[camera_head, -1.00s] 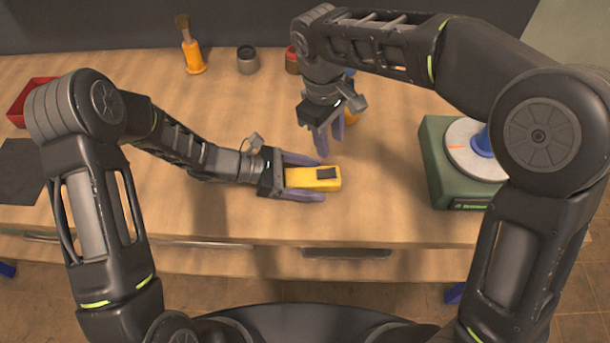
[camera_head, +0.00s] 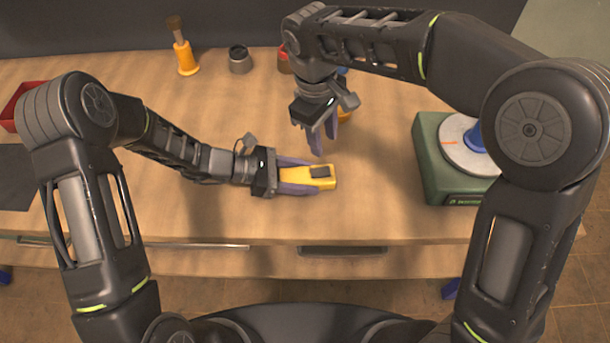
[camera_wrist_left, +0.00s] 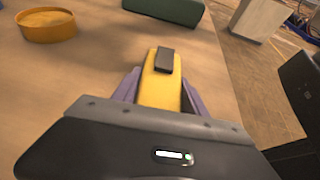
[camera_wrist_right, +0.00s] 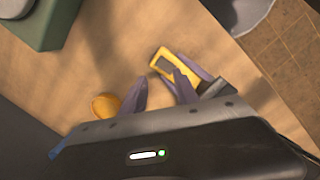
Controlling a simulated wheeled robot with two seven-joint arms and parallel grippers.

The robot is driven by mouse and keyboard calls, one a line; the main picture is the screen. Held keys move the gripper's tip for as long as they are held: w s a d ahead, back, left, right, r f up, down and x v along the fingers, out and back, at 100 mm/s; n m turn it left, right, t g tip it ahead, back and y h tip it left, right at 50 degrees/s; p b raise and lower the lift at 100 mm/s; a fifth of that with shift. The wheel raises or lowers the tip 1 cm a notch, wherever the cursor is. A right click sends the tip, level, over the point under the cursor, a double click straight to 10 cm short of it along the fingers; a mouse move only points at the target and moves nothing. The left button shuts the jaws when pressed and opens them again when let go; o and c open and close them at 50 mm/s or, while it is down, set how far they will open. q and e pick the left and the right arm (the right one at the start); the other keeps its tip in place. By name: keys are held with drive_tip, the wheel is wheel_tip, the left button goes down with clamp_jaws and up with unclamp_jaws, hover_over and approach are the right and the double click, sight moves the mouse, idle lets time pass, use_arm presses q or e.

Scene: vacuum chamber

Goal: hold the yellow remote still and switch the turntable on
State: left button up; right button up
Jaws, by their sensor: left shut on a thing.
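The yellow remote (camera_head: 322,184) with a dark raised button block lies on the wooden table. My left gripper (camera_head: 308,178) is shut on it, one purple finger on each side. The left wrist view shows the remote (camera_wrist_left: 160,88) between the fingers, its dark block at the far end. My right gripper (camera_head: 323,145) hangs just above and beyond the remote, fingers pointing down, apart and empty. In the right wrist view the remote (camera_wrist_right: 157,66) shows past its fingertips. The turntable (camera_head: 430,165), a green box with a pale disc and blue piece on top, stands at right.
A yellow round container (camera_wrist_left: 47,26) stands behind my right gripper. An orange-handled brush (camera_head: 186,58), a dark cup (camera_head: 240,62) and a red tray (camera_head: 20,102) stand farther back or left. The table between remote and turntable is clear.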

drive_tip(key=shift+d, duration=0.1)
drive_tip(key=shift+c, duration=1)
drive_tip(key=d, duration=0.2)
drive_tip(key=w+d+m, duration=0.1)
drive_tip(key=d, duration=0.2)
drive_tip(key=d+f+m+g, duration=0.1)
drive_tip(key=d, duration=0.1)
drive_tip(key=shift+w+d+y, duration=0.35)
drive_tip(key=shift+d+y, duration=0.05)
clamp_jaws()
drive_tip(key=s+d+r+n+y, duration=0.1)
drive_tip(key=d+n+y, duration=0.1)
drive_tip(key=d+y, duration=0.3)
drive_tip(key=a+r+n+y, duration=0.1)
drive_tip(key=n, duration=0.2)
drive_tip(key=a+r+n+y, duration=0.1)
drive_tip(key=a+n, duration=0.1)
drive_tip(key=a+r+n+y, duration=0.1)
drive_tip(key=n, duration=0.2)
drive_tip(key=shift+w+a+r+n, duration=0.1)
drive_tip(key=shift+a+n, duration=0.05)
drive_tip(key=shift+n, duration=0.15)
